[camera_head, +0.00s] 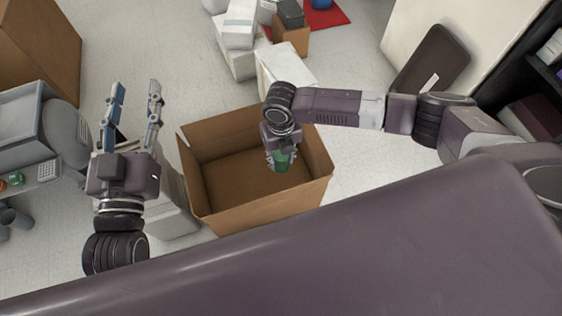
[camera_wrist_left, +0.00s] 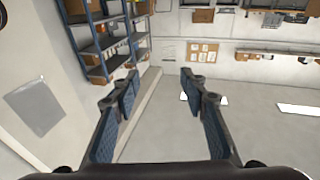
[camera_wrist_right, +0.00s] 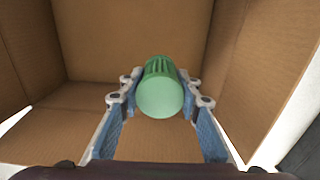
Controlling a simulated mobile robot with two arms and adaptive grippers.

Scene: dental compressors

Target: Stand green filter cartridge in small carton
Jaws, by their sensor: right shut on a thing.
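The green filter cartridge (camera_wrist_right: 161,92) is a ribbed cylinder with a smooth, paler end. My right gripper (camera_wrist_right: 154,90) is shut on it, one finger on each side. In the head view the cartridge (camera_head: 280,161) shows below my right gripper (camera_head: 279,158), over the inside of the open cardboard carton (camera_head: 252,213). In the right wrist view the carton's brown walls (camera_wrist_right: 130,35) surround the cartridge. I cannot tell whether the cartridge touches the carton floor. My left gripper (camera_head: 134,112) is open and empty, left of the carton, its fingers also apart in its wrist view (camera_wrist_left: 158,95).
White boxes (camera_head: 285,65) stand behind the carton. A grey machine (camera_head: 65,130) stands at the left, near my left gripper. A large cardboard box (camera_head: 35,45) is at the back left, and a dark shelf (camera_head: 520,75) is at the right.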

